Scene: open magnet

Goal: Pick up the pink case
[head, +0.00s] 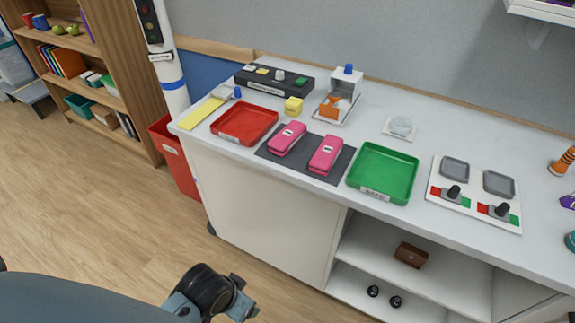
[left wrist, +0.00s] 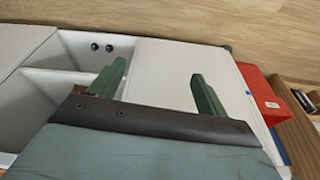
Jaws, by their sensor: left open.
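Two pink cases lie side by side on a dark grey mat (head: 264,152) on the white counter in the head view. The left pink case (head: 288,138) and the right pink case (head: 326,154) each carry a small white label. My left gripper (head: 246,302) is low at the bottom of the head view, in front of the cabinet and well short of the cases. In the left wrist view its two green fingers (left wrist: 158,84) stand wide apart with nothing between them. No pink case shows in the left wrist view. My right gripper is not in view.
A red tray (head: 245,138) lies left of the mat and a green tray (head: 385,201) right of it. A red bin (head: 172,150) stands beside the cabinet.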

